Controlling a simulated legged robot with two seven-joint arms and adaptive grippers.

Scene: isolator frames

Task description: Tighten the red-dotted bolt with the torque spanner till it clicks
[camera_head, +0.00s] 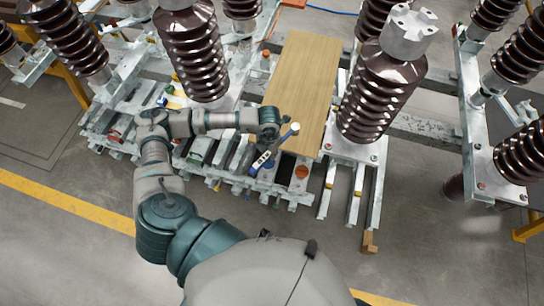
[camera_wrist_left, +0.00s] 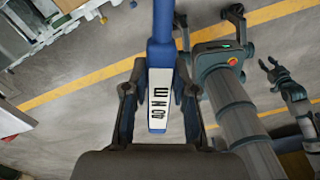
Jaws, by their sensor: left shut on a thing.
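The torque spanner (camera_head: 262,160) has a blue handle with a white label and a pale round end. It slants up to the right beside the wooden board in the head view. My left gripper (camera_head: 268,138) is shut on it. In the wrist view the label on the spanner (camera_wrist_left: 160,98) reads 40 Nm, and its blue shaft runs out of the top of the picture between my fingers. A small red-dotted bolt (camera_head: 328,146) shows on the base plate of the middle-right insulator, apart from the spanner. My right gripper (camera_wrist_left: 272,70) shows in the wrist view with its fingers spread and empty.
Brown ribbed insulators (camera_head: 380,95) stand on metal frames around the work area. A wooden board (camera_head: 303,80) lies between two of them. Another red-marked bolt (camera_head: 481,186) is on the right insulator's base. Open grey floor with a yellow line (camera_head: 65,200) lies in front.

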